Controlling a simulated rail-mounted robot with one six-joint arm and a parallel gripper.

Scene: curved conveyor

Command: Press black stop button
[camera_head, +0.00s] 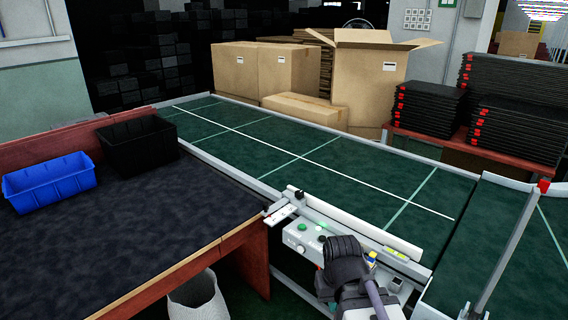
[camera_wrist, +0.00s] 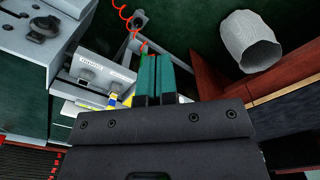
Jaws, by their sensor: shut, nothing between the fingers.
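The light grey control panel (camera_head: 291,237) is mounted on the near side of the conveyor, with green buttons (camera_head: 302,227) and a pale round button (camera_head: 301,248) on its left part. My gripper (camera_head: 343,250) is in front of the panel's right part and hides it. No black stop button can be made out for sure; it may be behind my gripper. In the wrist view, my gripper's teal fingers (camera_wrist: 157,62) are together and empty. A grey box with labels (camera_wrist: 100,70) lies left of the fingers. Contact with the panel cannot be told.
The green conveyor (camera_head: 290,145) runs behind the panel. A dark-topped table (camera_head: 130,230) at left holds a blue bin (camera_head: 50,183) and a black bin (camera_head: 138,145). A pale waste basket (camera_head: 198,298) stands below it. Cardboard boxes (camera_head: 370,85) and black crates (camera_head: 515,130) stand behind.

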